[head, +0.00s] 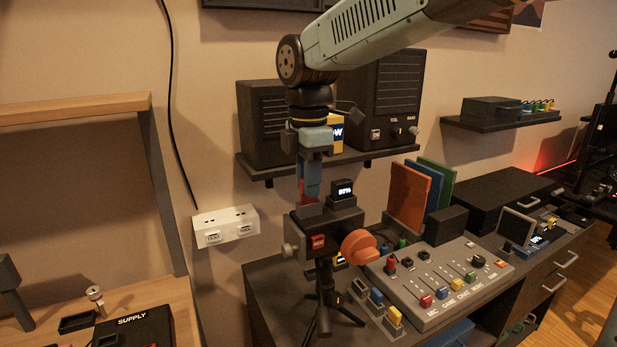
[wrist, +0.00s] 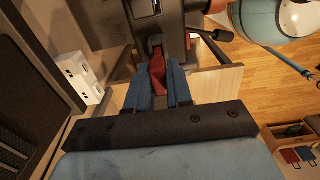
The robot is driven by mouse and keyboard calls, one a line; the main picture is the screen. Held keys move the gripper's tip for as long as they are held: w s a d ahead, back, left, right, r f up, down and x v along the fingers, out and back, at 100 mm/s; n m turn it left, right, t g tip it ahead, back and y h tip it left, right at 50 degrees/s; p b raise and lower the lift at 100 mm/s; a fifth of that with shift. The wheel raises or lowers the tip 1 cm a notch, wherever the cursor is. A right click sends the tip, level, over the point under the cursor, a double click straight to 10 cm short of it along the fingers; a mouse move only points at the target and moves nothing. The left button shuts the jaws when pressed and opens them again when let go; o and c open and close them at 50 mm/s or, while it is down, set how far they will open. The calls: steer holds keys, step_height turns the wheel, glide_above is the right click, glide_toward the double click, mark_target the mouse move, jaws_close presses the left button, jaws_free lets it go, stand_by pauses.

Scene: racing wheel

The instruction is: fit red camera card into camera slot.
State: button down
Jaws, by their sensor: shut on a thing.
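The camera (head: 335,222) is a dark box on a black tripod, with a red REC label, an orange round part on its front and an 80% display on top. My gripper (head: 309,190) points straight down over the left part of the camera's top. Its blue fingers are shut on the red camera card (head: 303,189), whose lower end is at the dark block on the camera's top. In the wrist view, the card (wrist: 158,76) sits between the fingers and reaches the camera body (wrist: 157,18). The slot opening is hidden; I cannot tell whether the card's tip is inside.
A wall shelf (head: 345,160) with dark speakers stands close behind my gripper. A mixer panel (head: 440,285) and upright coloured folders (head: 408,195) are to the right. A white wall box (head: 225,226) is at left. A wooden bench with a supply box (head: 135,328) is at lower left.

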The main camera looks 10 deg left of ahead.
steer(key=shift+f, duration=0.7)
steer(key=c, duration=0.9)
jaws_free()
steer(key=shift+c, duration=0.2)
step_height(320, 180, up, 14)
steer(key=shift+f, duration=0.15)
steer(key=s+d+f+m+t, duration=0.2)
steer(key=d+m, duration=0.4)
steer(key=d, duration=0.3)
steer(key=s+d+f+m+t, duration=0.1)
steer(key=d+f+m, duration=0.2)
steer(key=d+m, duration=0.5)
steer(key=s+d+f+m+t, duration=0.1)
steer(key=s+d+f+m, duration=0.3)
steer(key=d, duration=0.3)
steer(key=s+d+f+m+t, duration=0.1)
steer(key=s+d+f+m, duration=0.3)
steer(key=d+f+m, duration=0.1)
steer(key=shift+s+d+m+t, duration=0.2)
steer(key=shift+d+m+t, duration=0.1)
steer(key=shift+d+m, duration=0.8)
